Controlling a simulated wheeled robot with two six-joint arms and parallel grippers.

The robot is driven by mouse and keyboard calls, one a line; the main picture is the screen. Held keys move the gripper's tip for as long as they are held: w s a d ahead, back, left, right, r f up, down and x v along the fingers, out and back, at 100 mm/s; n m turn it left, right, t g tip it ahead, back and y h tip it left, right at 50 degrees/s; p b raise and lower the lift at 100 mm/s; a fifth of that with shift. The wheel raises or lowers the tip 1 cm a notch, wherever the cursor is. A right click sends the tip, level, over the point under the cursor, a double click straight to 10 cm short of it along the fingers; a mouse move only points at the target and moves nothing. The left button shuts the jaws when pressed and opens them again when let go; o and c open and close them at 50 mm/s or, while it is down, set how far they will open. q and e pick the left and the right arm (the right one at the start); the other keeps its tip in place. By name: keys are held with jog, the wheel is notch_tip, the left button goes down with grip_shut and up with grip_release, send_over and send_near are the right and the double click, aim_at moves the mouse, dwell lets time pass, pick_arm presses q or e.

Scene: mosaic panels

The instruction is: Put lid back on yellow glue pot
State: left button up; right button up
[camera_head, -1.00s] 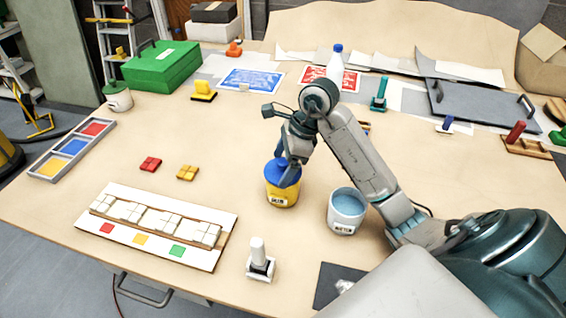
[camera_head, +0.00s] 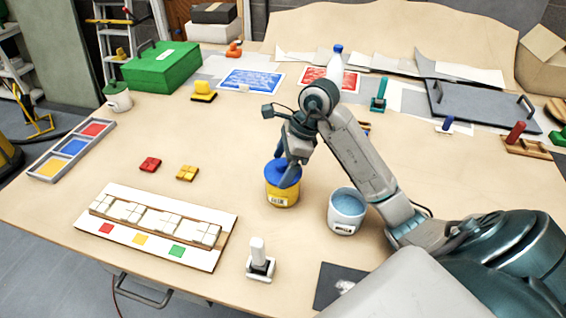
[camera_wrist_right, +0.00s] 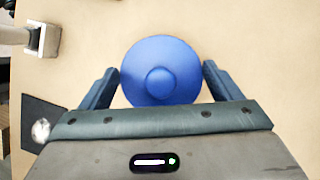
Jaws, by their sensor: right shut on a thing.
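The yellow glue pot (camera_head: 284,195) stands upright on the table, with a pale label on its front. The blue lid (camera_head: 275,172) is at the top of the pot; I cannot tell whether it is fully seated. In the right wrist view the round lid (camera_wrist_right: 160,62) with its centre knob lies between my two fingers and hides the pot below. My right gripper (camera_head: 287,170) points down from above and is shut on the lid. My left gripper is not in view.
A white pot with blue content (camera_head: 347,211) stands close to the right of the glue pot. A white-handled tool (camera_head: 259,260) stands in front. A white mosaic board (camera_head: 150,243) and red and yellow tiles (camera_head: 187,173) lie left. Table between them is clear.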

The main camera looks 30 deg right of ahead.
jog(key=shift+a+f, duration=0.2)
jog(key=shift+f, duration=0.1)
jog(key=o, duration=0.8)
jog(key=shift+s, duration=0.1)
jog(key=shift+f, duration=0.1)
jog(key=shift+d+r+p, duration=0.15)
jog(key=shift+r+p, duration=0.5)
jog(key=shift+r, duration=0.1)
notch_tip(320, 180, up, 2)
jog(key=shift+r+p, duration=0.25)
jog(key=shift+p, duration=0.85)
jog(key=shift+r+p, duration=1.8)
grip_shut()
